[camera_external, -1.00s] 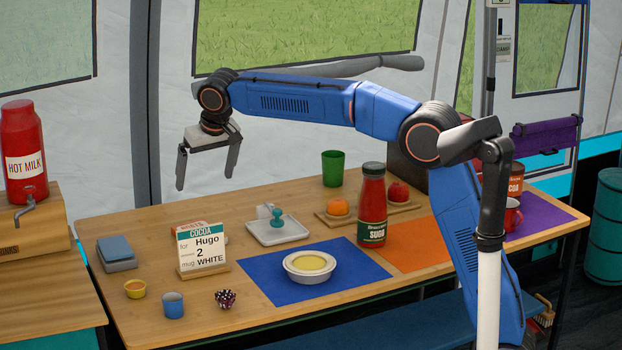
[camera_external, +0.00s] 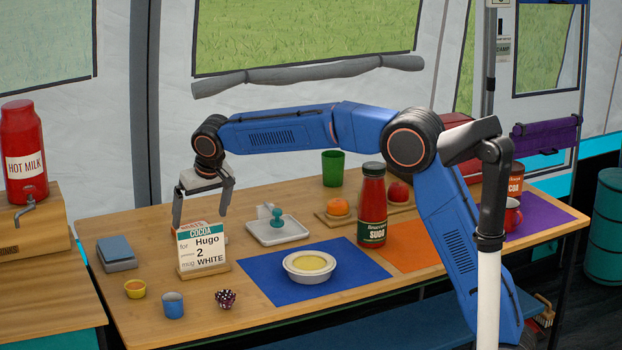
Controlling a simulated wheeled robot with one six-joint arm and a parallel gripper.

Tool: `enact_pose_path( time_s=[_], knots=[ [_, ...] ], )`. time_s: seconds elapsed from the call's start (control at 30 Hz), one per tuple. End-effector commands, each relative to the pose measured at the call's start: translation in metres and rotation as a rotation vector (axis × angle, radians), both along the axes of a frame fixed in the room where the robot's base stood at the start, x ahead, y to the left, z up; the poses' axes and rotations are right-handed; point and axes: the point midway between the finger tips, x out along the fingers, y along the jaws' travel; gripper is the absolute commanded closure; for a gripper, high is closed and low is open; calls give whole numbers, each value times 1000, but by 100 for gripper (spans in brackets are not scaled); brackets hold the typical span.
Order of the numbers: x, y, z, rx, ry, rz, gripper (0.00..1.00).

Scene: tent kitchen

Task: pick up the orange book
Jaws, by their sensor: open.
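A small orange-and-white item (camera_external: 188,228) shows just behind the cocoa card; it may be the orange book, but the card hides most of it. My gripper (camera_external: 200,220) is open and points down. Its two fingers hang just above and behind the card, on either side of the hidden item's place. I cannot tell whether they touch it. Nothing shows between the fingers.
The cocoa card (camera_external: 202,248) stands close in front of my gripper. A grey-blue book stack (camera_external: 117,253) lies to the left, a white tray (camera_external: 262,238) with a teal stamp-like item to the right. A sauce bottle (camera_external: 372,205) stands further right.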

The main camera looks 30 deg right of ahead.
Motion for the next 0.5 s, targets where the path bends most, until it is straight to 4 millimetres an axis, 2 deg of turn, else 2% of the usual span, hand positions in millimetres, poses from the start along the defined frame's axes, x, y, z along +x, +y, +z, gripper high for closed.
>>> enact_pose_path(
  time_s=[0.23,0.5],
  knots=[
    [5,-1,-12,-1,2,0,0],
    [18,-1,-45,-2,2,1,0]
  ],
)
